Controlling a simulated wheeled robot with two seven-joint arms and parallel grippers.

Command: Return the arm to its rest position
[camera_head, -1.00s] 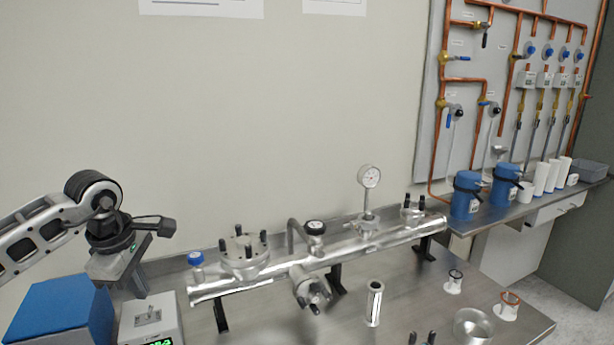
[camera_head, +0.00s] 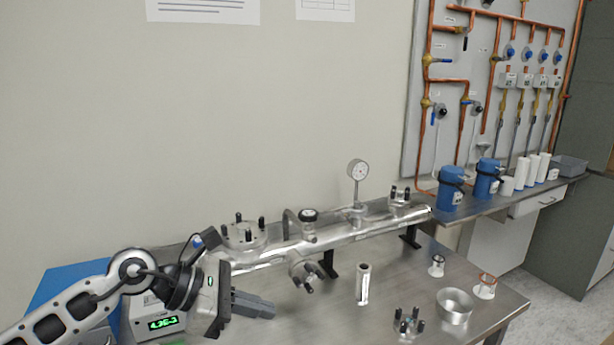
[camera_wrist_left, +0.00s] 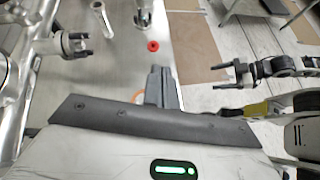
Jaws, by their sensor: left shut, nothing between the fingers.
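My left arm comes in from the left in the head view, low over the front of the bench. Its gripper (camera_head: 254,305) points right with its fingers together and nothing between them. In the left wrist view the same fingers (camera_wrist_left: 160,84) stand side by side, closed and empty. My right gripper (camera_wrist_left: 216,77) shows at the right of the left wrist view, its two dark fingers apart and nothing seen between them. It is outside the head view.
A metal manifold pipe (camera_head: 345,230) with a gauge (camera_head: 358,170) runs along the bench behind my left gripper. A short tube (camera_head: 363,284), bolted flange (camera_head: 408,321) and metal ring (camera_head: 454,306) stand to its right. A display box (camera_head: 163,323) and blue box (camera_head: 65,284) are beside the arm.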

